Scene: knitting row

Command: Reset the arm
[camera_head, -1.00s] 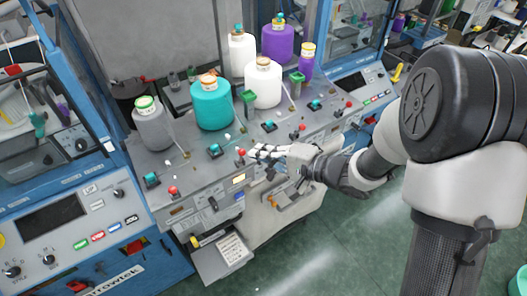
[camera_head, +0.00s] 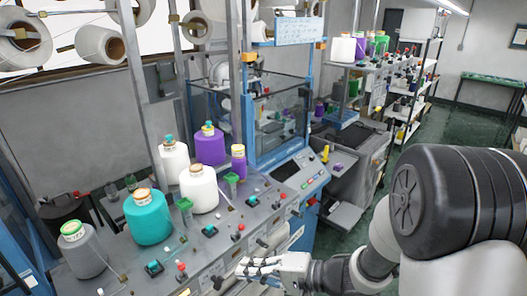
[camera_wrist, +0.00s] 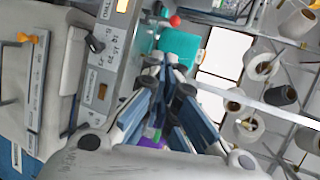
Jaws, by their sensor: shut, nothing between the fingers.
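My gripper (camera_head: 250,267) is at the lower middle of the head view, in front of the near edge of the grey machine table (camera_head: 215,240). Its fingers point left in that view. In the wrist view my gripper (camera_wrist: 165,72) has its fingers drawn together at the tips, with nothing between them. My arm reaches in from the right of the head view.
On the table stand a teal cone (camera_head: 147,222), a grey cone (camera_head: 84,254), white cones (camera_head: 199,191) and a purple cone (camera_head: 209,149). Red-tipped levers (camera_head: 181,270) line the front. A blue-framed machine (camera_head: 282,125) stands behind. Floor shows at right (camera_head: 352,238).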

